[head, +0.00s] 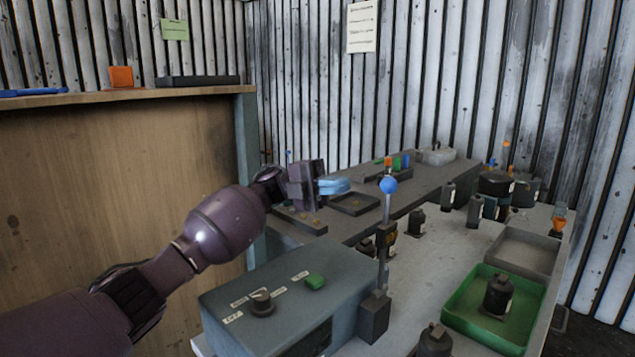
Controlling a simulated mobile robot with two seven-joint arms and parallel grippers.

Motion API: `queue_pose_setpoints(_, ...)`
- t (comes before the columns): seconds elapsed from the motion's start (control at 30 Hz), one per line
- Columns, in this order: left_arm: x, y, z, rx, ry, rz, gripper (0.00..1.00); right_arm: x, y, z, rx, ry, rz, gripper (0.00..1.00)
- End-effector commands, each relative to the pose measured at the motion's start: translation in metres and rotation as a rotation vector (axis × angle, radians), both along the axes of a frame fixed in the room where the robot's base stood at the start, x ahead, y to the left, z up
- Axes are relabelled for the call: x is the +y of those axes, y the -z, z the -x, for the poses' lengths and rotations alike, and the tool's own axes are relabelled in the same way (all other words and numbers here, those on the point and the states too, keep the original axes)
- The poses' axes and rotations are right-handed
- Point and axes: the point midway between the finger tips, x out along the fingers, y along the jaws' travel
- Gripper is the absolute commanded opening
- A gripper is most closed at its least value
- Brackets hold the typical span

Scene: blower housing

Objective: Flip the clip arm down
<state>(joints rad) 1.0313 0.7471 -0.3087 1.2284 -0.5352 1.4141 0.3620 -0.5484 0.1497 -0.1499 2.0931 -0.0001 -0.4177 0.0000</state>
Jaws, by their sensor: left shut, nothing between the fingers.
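An upright thin grey arm with a blue ball (388,185) at its top rises from a dark block (374,317) at the bench's near edge. It looks like the clip arm and stands about vertical. My left gripper (345,186) comes in from the left, its light blue fingers shut and empty. The fingertips point right toward the blue ball, at about its height in the picture, with a visible gap between them. How far apart they are in depth is hard to tell. My right gripper is out of view.
A grey control box (290,300) with a dark knob and green button sits left of the post. A green tray (495,305) holding a dark bottle and a grey tray (525,250) are at right. Several dark bottles stand behind. A wooden panel (120,190) is at left.

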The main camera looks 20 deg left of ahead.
Motion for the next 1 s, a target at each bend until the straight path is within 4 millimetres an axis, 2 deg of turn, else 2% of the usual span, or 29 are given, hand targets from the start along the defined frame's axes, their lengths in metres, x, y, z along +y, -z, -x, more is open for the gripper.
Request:
queue_pose_setpoints(0.2, -0.035, -0.009, 0.007, -0.002, 0.002, 0.002, 0.0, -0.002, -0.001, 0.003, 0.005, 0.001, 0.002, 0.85)
queue_pose_setpoints(0.4, -0.054, -0.011, 0.01, 0.0, 0.001, 0.001, 0.0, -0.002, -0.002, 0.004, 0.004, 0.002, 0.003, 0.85)
queue_pose_setpoints(1.0, -0.061, -0.013, 0.012, -0.005, 0.0, -0.009, 0.0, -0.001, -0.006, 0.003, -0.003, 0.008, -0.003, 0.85)
